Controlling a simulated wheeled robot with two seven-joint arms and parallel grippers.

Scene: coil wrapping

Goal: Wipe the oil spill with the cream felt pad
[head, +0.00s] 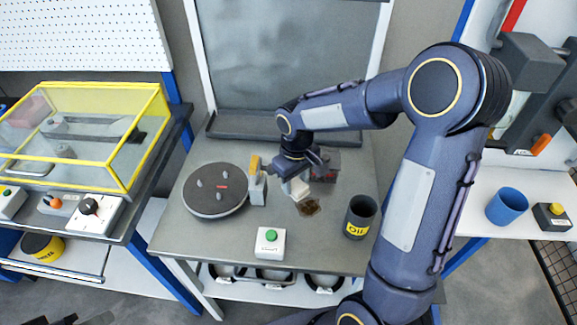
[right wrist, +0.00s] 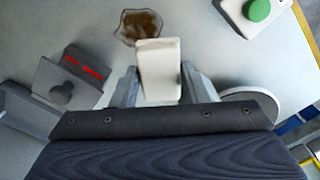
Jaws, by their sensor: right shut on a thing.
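A brown oil spill (head: 309,207) lies on the grey table (head: 220,240), near the middle. It also shows in the right wrist view (right wrist: 141,26), just beyond the pad. The cream felt pad (head: 299,189) is between the fingers of my right gripper (head: 296,178). In the right wrist view the cream pad (right wrist: 158,68) stands out past both grey fingers, and its far end is at the spill's near edge. I cannot tell whether it touches the table. My left gripper is not in view.
A dark round turntable (head: 215,190) with pegs stands left, beside a grey block with a yellow handle (head: 257,183). A dark oil cup (head: 360,217) stands right of the spill. A box with a green button (head: 269,242) is at the front. A grey block with red marking (right wrist: 71,79) is near the gripper.

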